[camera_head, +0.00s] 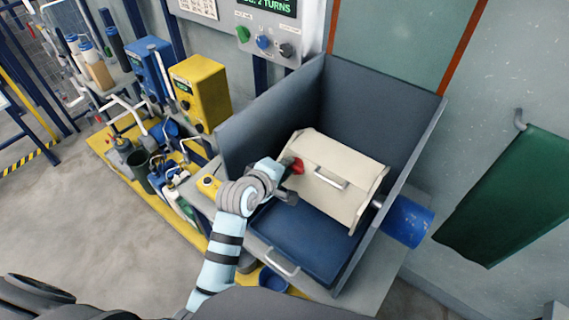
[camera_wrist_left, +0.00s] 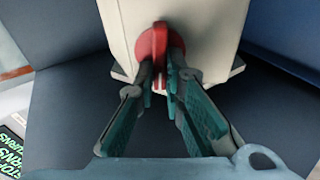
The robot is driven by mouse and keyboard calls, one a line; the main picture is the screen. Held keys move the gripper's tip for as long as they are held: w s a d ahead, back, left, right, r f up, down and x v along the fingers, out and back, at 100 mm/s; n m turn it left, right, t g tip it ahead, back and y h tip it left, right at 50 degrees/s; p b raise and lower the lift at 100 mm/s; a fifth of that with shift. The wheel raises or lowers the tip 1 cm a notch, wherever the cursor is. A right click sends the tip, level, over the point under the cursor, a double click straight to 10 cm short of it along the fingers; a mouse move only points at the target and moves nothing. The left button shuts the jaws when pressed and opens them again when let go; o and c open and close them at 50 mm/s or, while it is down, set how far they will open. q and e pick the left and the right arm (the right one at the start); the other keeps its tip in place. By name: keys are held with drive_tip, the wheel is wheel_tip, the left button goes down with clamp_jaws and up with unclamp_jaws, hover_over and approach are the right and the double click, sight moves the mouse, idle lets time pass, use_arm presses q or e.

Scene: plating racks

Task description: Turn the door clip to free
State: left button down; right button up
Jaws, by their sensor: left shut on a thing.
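The door clip is a red round knob with a raised grip bar. It sits on the end face of a cream barrel-like box (camera_head: 335,180) inside a blue-grey open cabinet. In the head view the red clip (camera_head: 297,166) shows at the box's left end, partly hidden by my left gripper (camera_head: 288,178). In the left wrist view the red clip (camera_wrist_left: 158,44) is at top middle, with its bar upright in the picture. My left gripper (camera_wrist_left: 163,70) has its teal-padded fingers closed on the bar. The cream box (camera_wrist_left: 205,25) fills the area behind it. My right gripper is not in view.
Blue-grey cabinet walls (camera_head: 375,105) stand behind and beside the box, close to my left arm. A blue cylinder (camera_head: 408,225) sticks out at right. A yellow box (camera_head: 200,92) and a control panel (camera_head: 262,30) stand at the back left.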

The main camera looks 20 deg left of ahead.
use_arm(q)
drive_tip(key=shift+r+n, duration=0.15)
drive_tip(key=shift+n, duration=0.25)
drive_tip(key=c, duration=1.7)
unclamp_jaws()
drive_tip(key=v, duration=1.2)
drive_tip(key=shift+a, duration=0.1)
